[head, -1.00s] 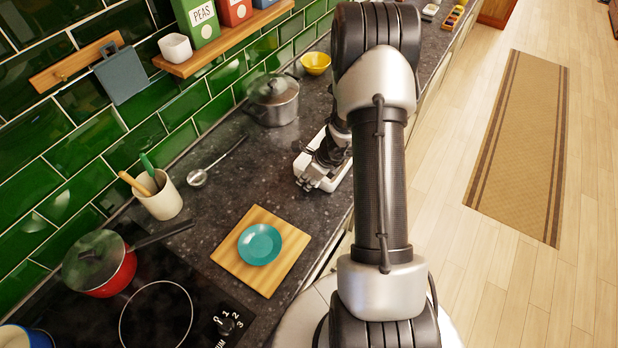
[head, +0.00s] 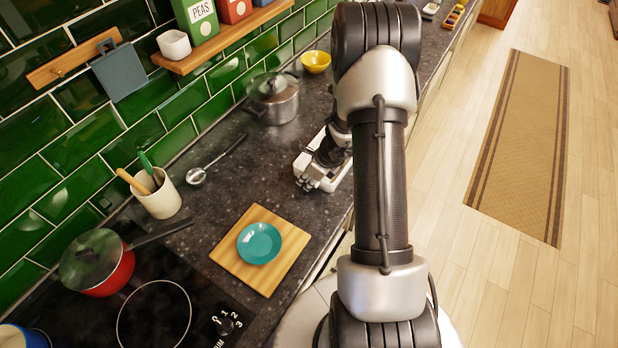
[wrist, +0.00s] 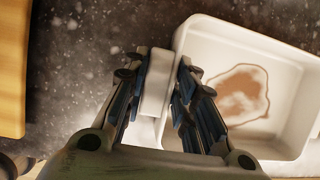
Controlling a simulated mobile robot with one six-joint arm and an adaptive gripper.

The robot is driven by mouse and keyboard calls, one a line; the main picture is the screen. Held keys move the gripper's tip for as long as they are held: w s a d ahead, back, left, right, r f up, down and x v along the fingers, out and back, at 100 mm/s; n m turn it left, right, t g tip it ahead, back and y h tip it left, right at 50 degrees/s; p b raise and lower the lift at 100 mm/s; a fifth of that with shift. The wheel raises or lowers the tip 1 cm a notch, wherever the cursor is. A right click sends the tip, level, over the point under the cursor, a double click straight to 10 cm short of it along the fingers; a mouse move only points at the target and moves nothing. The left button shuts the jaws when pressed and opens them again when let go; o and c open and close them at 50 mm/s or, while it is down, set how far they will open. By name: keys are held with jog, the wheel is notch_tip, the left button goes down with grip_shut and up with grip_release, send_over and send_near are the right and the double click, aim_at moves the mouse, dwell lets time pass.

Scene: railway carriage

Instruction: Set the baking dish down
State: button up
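The baking dish (wrist: 290,62) is white and rectangular, with a brown stain on its inside floor. It fills the right of the wrist view, over the dark speckled counter. My gripper (wrist: 160,72) has its two dark-padded fingers on either side of the dish's white end handle, closed against it. In the head view the dish shows only in part beside my gripper (head: 318,165), at the counter's front half. My arm hides the rest. I cannot tell whether its underside touches the counter.
A wooden board (head: 285,270) with a teal plate (head: 259,243) lies nearer me. A lidded steel pot (head: 273,100) and a yellow bowl (head: 316,61) stand farther back. A ladle (head: 215,162) lies near the tiled wall. Counter between ladle and dish is clear.

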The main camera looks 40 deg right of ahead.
jog(key=o, duration=0.4)
jog(key=shift+o, duration=0.2)
jog(key=shift+s+f, duration=0.1)
jog(key=shift+c, duration=0.3)
jog(key=c, duration=0.3)
jog(key=shift+c, duration=0.2)
jog(key=shift+p+v, duration=1.5)
jog(key=shift+v, duration=1.05)
